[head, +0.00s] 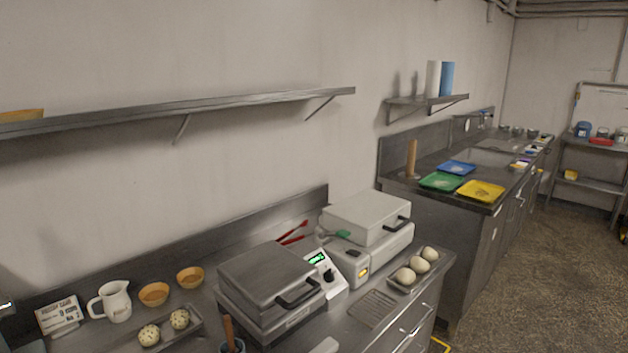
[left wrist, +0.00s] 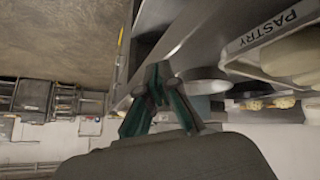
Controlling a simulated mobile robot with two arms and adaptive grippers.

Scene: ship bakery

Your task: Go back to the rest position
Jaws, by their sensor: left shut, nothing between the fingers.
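My left gripper (left wrist: 158,76) shows in the left wrist view, with its dark green fingers together and nothing between them. A steel counter edge and a rounded grey object (left wrist: 203,80) lie beyond the fingers, to the right of the tips in that view. I cannot tell how far they are from the gripper. I cannot make out either gripper in the head view. My right gripper is not in view.
The near counter holds a dark press (head: 268,283), a white press (head: 366,217), a white jug (head: 115,301), two orange bowls (head: 154,294) and dough balls (head: 420,264). A wall shelf (head: 230,103) hangs above. Open floor (head: 540,280) lies at the right.

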